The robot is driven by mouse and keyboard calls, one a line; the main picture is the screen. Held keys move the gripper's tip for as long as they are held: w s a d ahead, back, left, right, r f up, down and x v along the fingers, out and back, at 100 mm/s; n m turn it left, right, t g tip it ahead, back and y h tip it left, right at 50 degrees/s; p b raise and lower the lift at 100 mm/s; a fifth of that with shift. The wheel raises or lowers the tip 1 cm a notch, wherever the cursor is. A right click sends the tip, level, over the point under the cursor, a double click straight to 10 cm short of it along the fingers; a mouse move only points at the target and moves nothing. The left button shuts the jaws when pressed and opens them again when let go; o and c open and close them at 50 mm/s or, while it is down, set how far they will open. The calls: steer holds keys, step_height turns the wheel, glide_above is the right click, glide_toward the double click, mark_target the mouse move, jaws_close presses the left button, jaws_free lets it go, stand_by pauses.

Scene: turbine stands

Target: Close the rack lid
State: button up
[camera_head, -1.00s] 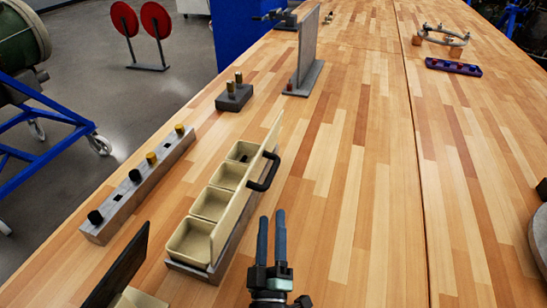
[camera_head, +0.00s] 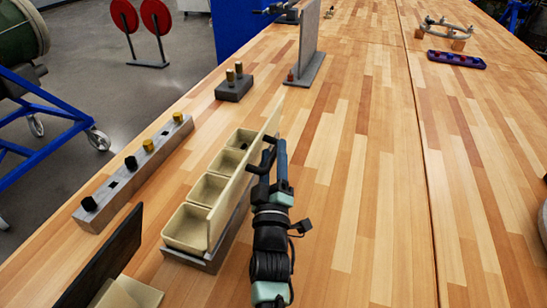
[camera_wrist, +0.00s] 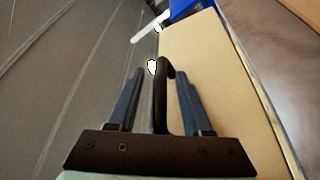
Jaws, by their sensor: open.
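The cream rack (camera_head: 186,228) has a row of open compartments and stands on a grey base. Its flat lid (camera_head: 243,172) stands up, roughly vertical, along the rack's right side; it also shows as a tan panel in the wrist view (camera_wrist: 215,85). A black bar handle (camera_head: 266,157) sticks out from the lid's outer face. My gripper (camera_head: 273,150) is at the handle, right of the lid. In the wrist view the handle (camera_wrist: 160,105) lies between the two blue fingers of my gripper (camera_wrist: 158,72), with gaps on both sides. The fingers are open.
A grey block with black and gold pegs (camera_head: 135,170) lies left of the rack. A dark upright panel (camera_head: 105,258) stands in front of it. A small peg block (camera_head: 234,87) and a grey upright plate (camera_head: 307,50) stand beyond.

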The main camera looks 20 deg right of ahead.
jaws_close()
stand_by(1.5)
